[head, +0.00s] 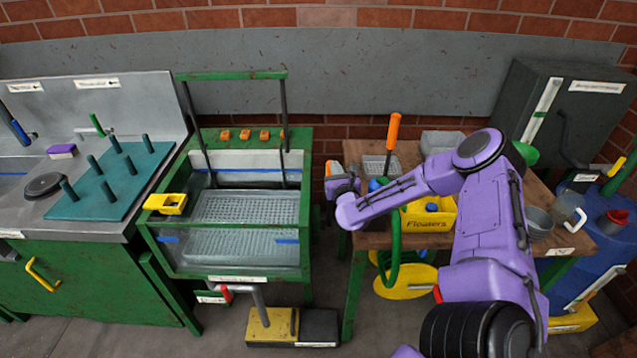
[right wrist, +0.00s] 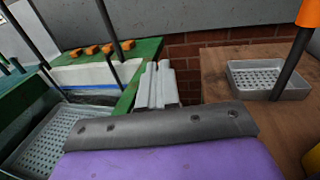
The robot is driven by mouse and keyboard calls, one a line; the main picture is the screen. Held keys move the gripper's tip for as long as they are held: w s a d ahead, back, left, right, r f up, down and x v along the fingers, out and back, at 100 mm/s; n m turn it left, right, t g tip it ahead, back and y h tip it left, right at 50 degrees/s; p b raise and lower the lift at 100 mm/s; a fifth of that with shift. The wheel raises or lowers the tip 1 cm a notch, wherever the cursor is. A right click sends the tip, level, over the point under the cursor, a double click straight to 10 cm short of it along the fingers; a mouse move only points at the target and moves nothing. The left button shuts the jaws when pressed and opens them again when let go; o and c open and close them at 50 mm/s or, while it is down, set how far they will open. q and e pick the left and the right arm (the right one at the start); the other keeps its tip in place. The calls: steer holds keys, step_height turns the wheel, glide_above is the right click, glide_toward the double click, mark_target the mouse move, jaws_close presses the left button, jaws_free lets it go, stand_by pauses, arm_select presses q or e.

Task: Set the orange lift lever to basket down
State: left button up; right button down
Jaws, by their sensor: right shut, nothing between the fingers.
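A grey mesh basket (head: 245,206) sits in the green-framed glass tank. My right gripper (head: 337,168) is between the tank and the table, left of the lever and apart from it. Its pale fingers (right wrist: 157,86) are together and empty in the right wrist view. My left gripper is not in view.
A small grey perforated tray (head: 380,166) lies on the wooden table (head: 357,240) near the lever. A yellow "Flowers" box (head: 428,216) stands behind my right forearm. The tank's green frame (head: 233,75) rises at left. A gap separates tank and table.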

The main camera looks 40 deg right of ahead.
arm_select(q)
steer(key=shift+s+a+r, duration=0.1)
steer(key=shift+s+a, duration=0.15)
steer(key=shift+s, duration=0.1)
arm_select(e)
steer(key=shift+w+d+r, duration=0.3)
steer(key=shift+d+r, duration=0.05)
steer(key=shift+r, duration=0.35)
steer(key=shift+r+h, duration=0.1)
steer(key=shift+h, duration=0.2)
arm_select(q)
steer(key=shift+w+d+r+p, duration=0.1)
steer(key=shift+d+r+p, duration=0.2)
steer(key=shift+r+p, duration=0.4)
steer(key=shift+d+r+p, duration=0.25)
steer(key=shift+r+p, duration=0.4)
arm_select(e)
steer(key=r+v, duration=0.1)
steer(key=v, duration=1.3)
steer(key=shift+s+r, duration=0.25)
steer(key=shift+s, duration=0.05)
